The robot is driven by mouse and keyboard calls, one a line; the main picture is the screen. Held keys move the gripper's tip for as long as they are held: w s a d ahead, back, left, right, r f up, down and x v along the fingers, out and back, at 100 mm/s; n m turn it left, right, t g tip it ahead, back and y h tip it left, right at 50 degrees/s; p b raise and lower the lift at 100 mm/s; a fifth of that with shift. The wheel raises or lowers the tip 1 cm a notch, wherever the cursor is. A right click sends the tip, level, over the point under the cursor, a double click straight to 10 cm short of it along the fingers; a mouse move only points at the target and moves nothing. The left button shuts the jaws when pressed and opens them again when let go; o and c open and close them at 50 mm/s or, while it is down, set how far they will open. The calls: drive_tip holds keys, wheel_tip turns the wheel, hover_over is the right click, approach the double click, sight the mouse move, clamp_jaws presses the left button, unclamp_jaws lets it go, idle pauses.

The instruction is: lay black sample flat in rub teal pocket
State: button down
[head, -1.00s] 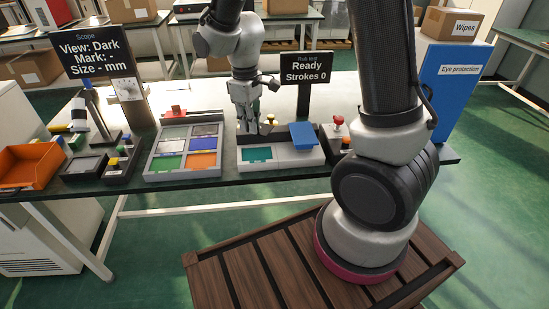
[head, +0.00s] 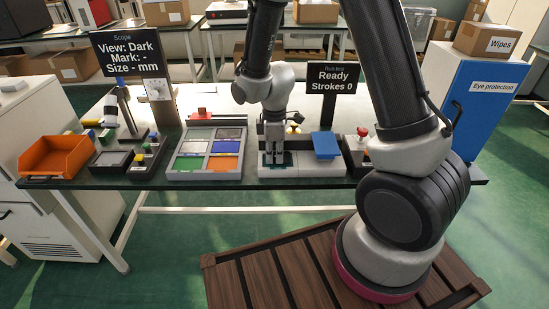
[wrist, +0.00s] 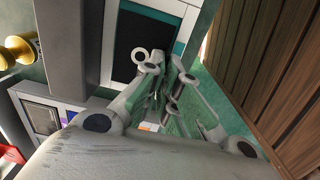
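The black sample (wrist: 134,38) shows in the wrist view as a dark plate over the teal pocket (wrist: 180,47), with teal visible along its edges. It looks roughly flat, but I cannot tell whether it rests on the pocket floor or sits just above it. In the head view my gripper (head: 274,150) points down over the teal pocket (head: 291,158) and hides much of it. In the wrist view my gripper's fingertips (wrist: 165,66) are close together at the sample's near edge. Whether they pinch it is unclear.
The rub-test unit's blue block (head: 325,145) is right of my gripper. A tray of coloured pockets (head: 173,165) is on the left, with an orange bin (head: 55,158) farther left. The Rub test sign (head: 334,78) stands behind and reads Ready, Strokes 0.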

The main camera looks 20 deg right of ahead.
drive_tip(key=shift+f, duration=0.5)
drive_tip(key=shift+f, duration=0.1)
drive_tip(key=c, duration=1.6)
unclamp_jaws()
drive_tip(key=shift+c, duration=0.2)
wheel_tip(320, 180, up, 12)
drive_tip(key=f, duration=0.1)
drive_tip(key=s+d+r+m+t, duration=0.1)
drive_tip(key=s+d+r+m, duration=0.25)
drive_tip(key=r, duration=0.25)
drive_tip(key=s+d+r+m+t, duration=0.1)
drive_tip(key=s+d+r+m, duration=0.2)
drive_tip(key=d+r, duration=0.3)
drive_tip(key=s+d+r+m+t, duration=0.1)
drive_tip(key=s+d+r+m, duration=0.1)
drive_tip(key=s, duration=0.4)
drive_tip(key=s+d+r+m+t, duration=0.1)
drive_tip(key=s+d+r+m, duration=0.2)
drive_tip(key=s+m, duration=0.3)
drive_tip(key=shift+d+v, duration=0.2)
drive_tip(key=shift+v, duration=0.7)
